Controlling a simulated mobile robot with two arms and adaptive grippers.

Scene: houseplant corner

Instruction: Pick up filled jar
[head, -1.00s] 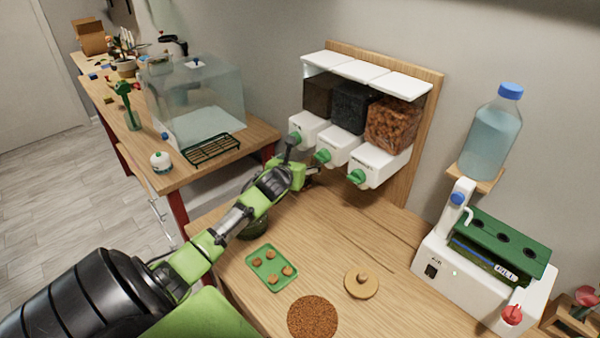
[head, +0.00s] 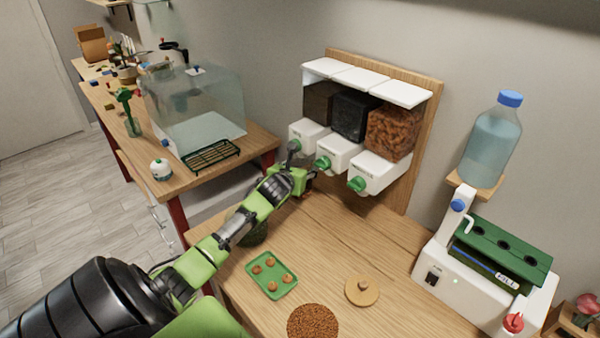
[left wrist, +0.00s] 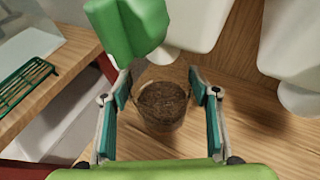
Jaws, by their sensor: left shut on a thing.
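The filled jar (left wrist: 162,105) shows in the left wrist view as a clear glass with dark brown, soil-like fill. It stands upright between the two fingers of my left gripper (left wrist: 162,110), which is shut on it. In the head view my left gripper (head: 303,180) is at the dispenser row, under the left spouts, and its own links hide most of the jar. A green dispenser knob (left wrist: 128,28) is close above the jar in the left wrist view. My right gripper is in neither view.
The wall dispenser (head: 360,130) has three white chutes with green knobs just above the gripper. A green tray (head: 271,275) with several brown pellets, a wooden lid (head: 362,291) and a round brown mat (head: 312,322) lie in front. A white machine (head: 480,270) stands right.

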